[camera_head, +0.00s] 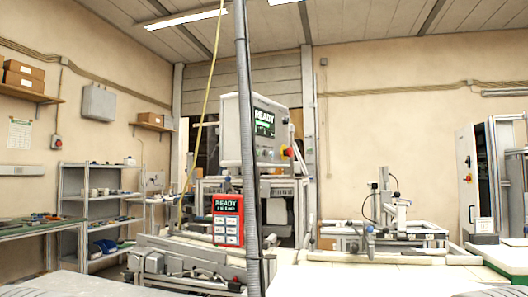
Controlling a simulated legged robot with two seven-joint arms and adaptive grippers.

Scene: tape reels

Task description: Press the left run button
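A pale control cabinet (236,140) stands in the middle, with a dark screen (264,122) reading READY in green. Small buttons (266,153) sit below the screen, too small to read. A red and yellow knob (288,152) is on its right side. A red panel (227,218) stands lower and nearer, with a READY display and several pale buttons (227,234). I cannot tell which button is the left run button. Neither of my grippers shows in this view.
A grey corrugated hose (246,200) hangs in front of the cabinet and hides part of it. A pale work table (330,280) spreads to the right, with a metal fixture (385,215) behind. Shelves (100,210) stand at left, a tall white cabinet (466,180) at right.

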